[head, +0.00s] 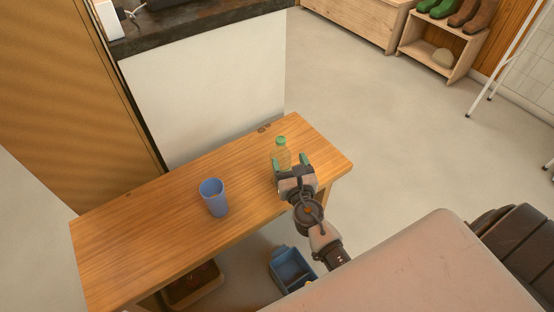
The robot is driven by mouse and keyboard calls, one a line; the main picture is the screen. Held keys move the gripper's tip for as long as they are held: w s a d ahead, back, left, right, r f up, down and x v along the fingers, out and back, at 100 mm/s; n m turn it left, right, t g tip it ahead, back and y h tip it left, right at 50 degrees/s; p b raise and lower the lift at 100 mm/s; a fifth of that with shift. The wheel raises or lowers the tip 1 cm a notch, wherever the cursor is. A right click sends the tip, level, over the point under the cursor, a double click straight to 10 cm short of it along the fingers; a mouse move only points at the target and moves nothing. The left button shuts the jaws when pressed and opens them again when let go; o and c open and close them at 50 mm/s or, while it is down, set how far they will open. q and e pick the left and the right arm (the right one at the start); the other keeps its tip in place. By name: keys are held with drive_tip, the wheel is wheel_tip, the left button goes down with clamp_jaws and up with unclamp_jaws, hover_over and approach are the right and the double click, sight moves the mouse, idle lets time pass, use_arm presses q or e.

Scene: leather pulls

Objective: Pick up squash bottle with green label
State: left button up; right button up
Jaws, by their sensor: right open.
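I cannot tell whether the fingers touch the bottle. My left gripper is not in view.
A blue cup (214,197) stands on the wooden bench (140,240), left of the bottle. A blue divided bin (291,268) is below the bench's front edge. A white partition (210,95) rises behind the bench. The bench's left part is clear.

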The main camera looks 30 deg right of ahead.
sight(282, 148)
drive_tip(key=x, duration=0.2)
drive_tip(key=shift+w+f, duration=0.1)
drive_tip(key=shift+w, duration=0.2)
drive_tip(key=x, duration=0.2)
drive_tip(key=b+x, duration=0.1)
drive_tip(key=x, duration=0.2)
drive_tip(key=shift+a+f, duration=0.15)
drive_tip(key=shift+f, duration=0.05)
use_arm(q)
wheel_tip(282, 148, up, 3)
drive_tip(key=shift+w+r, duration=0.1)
use_arm(e)
drive_tip(key=shift+c, duration=0.3)
clamp_jaws()
